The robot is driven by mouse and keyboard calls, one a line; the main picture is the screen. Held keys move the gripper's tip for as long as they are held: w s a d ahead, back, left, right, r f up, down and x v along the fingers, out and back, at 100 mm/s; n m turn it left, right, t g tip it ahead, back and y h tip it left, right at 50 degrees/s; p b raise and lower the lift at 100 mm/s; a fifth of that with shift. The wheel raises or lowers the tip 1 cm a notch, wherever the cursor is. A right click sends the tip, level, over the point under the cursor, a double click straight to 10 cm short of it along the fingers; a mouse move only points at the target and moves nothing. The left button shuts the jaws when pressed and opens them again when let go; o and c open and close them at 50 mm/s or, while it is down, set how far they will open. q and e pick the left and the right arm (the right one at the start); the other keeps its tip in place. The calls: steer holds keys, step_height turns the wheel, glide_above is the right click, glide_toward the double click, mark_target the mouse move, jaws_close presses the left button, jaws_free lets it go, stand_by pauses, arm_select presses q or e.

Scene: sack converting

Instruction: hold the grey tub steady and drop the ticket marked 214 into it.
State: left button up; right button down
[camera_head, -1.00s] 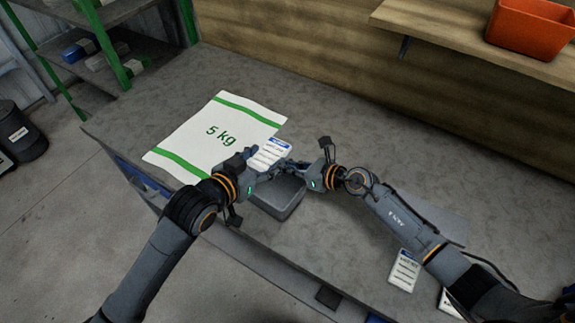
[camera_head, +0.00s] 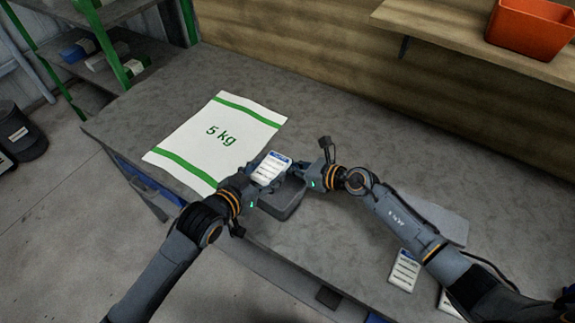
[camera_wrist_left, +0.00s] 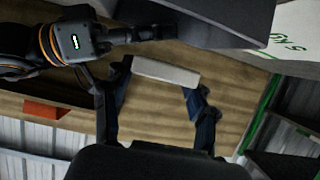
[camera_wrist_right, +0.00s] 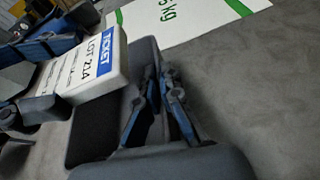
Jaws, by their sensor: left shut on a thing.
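The grey tub (camera_head: 284,203) stands on the bench near its front edge; its dark inside (camera_wrist_right: 88,135) shows in the right wrist view. My left gripper (camera_head: 256,176) is shut on the ticket (camera_head: 270,169), a white card with a blue band that reads LOT 214 in the right wrist view (camera_wrist_right: 98,68). The ticket is tilted and held above the tub. The left wrist view shows the ticket (camera_wrist_left: 165,73) edge-on between the fingers. My right gripper (camera_wrist_right: 160,105) is shut on the tub's wall, one finger on each side.
A white 5 kg sack (camera_head: 215,140) with green bands lies flat behind the tub. Another ticket (camera_head: 404,270) lies at the front right, with one more partly hidden by my right arm. A grey flat sheet (camera_head: 440,220) lies beneath that arm. An orange bin (camera_head: 530,27) sits on the shelf.

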arm_select(q)
steer(key=o, duration=1.2)
steer(key=shift+s, duration=0.1)
steer(key=v, duration=1.2)
steer(key=shift+r, duration=0.1)
arm_select(e)
steer(key=c, duration=1.4)
jaws_free()
steer(key=shift+c, duration=0.2)
steer(key=v, duration=1.2)
